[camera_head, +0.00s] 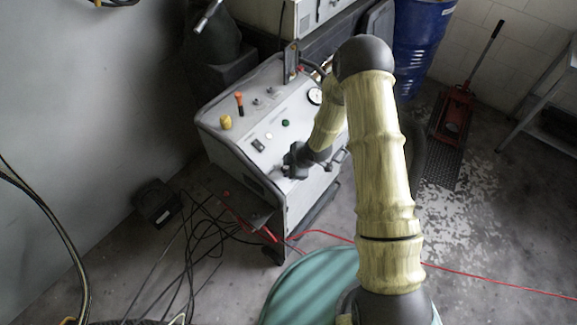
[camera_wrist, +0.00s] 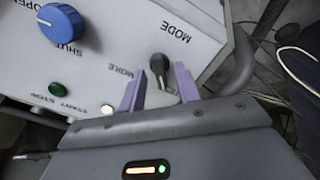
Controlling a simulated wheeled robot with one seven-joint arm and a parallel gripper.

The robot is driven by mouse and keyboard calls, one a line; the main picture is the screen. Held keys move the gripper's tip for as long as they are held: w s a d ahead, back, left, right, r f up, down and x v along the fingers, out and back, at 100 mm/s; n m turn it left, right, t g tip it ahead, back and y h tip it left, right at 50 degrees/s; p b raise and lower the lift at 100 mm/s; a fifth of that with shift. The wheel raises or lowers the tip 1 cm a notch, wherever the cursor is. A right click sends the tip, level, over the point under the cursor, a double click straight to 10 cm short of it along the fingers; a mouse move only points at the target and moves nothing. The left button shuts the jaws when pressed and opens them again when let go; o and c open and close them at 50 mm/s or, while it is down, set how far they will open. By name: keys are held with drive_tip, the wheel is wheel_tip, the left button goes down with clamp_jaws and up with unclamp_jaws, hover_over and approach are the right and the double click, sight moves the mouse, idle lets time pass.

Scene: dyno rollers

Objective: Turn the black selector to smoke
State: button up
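The black selector (camera_wrist: 160,67) shows in the wrist view on the pale machine panel (camera_wrist: 112,48), beside the printed words MODE and what reads as SMOKE, partly cut off by a finger. Its dark handle extends toward my gripper. My gripper (camera_wrist: 162,80) has its two purple fingers apart, one on each side of the selector. I cannot tell whether either finger touches it.
In the wrist view, a blue knob (camera_wrist: 62,22), a green button (camera_wrist: 58,89) and a lit white button (camera_wrist: 107,110) lie left of the selector. The console also carries a yellow knob (camera_head: 225,122) and an orange-topped lever (camera_head: 239,101). Cables (camera_head: 200,240) lie on the floor.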

drive_tip(key=shift+w+a+f, duration=0.1)
drive_tip(key=shift+f, duration=0.2)
drive_tip(key=c, duration=0.7)
